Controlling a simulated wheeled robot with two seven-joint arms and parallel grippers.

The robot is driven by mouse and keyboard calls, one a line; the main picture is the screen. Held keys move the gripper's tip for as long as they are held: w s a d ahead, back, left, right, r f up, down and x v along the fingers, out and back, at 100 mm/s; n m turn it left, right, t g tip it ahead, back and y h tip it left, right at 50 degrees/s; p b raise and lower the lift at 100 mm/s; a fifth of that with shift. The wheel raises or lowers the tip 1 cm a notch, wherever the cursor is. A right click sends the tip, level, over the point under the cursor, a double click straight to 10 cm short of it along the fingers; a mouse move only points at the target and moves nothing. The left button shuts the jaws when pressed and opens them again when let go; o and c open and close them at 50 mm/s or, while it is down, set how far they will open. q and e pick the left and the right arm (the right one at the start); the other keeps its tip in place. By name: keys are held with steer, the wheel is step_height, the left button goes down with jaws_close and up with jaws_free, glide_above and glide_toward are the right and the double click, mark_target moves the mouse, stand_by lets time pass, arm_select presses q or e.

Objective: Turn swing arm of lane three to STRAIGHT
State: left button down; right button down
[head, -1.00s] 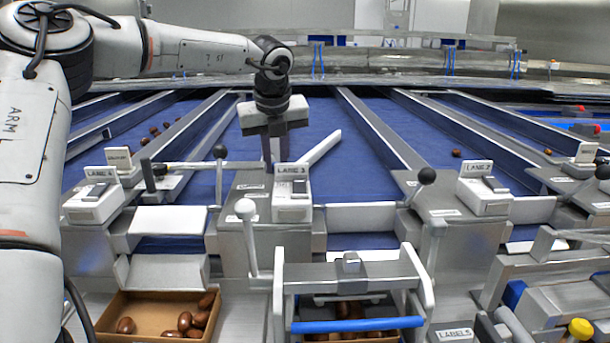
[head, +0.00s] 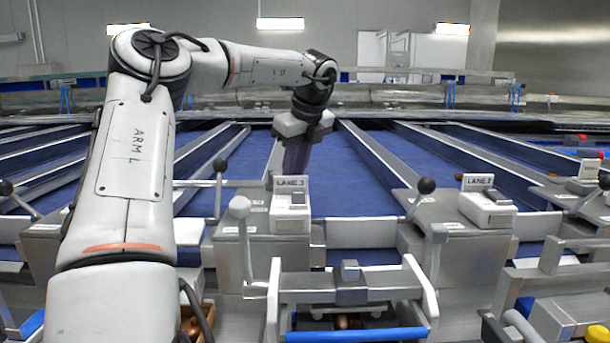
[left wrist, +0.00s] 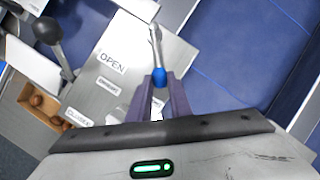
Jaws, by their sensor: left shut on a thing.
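My left gripper (head: 296,168) is over the blue belt just behind the box with the LANE 3 sign (head: 290,182). In the left wrist view its purple fingers (left wrist: 160,84) are shut on a blue-tipped part of a slim grey swing arm (left wrist: 155,42). In the head view the swing arm is hidden by my gripper. No STRAIGHT mark is readable. My right gripper is not in view.
The LANE 2 box (head: 486,205) is on the right. A crate of dates (left wrist: 40,101) shows in the wrist view. Metal dividers (head: 375,160) border the belts.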

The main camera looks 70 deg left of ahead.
arm_select(q)
steer(key=c, duration=1.6)
jaws_free()
steer(key=shift+w, duration=0.1)
steer(key=v, duration=1)
steer(key=shift+r+p, duration=0.15)
steer(key=shift+p, duration=0.2)
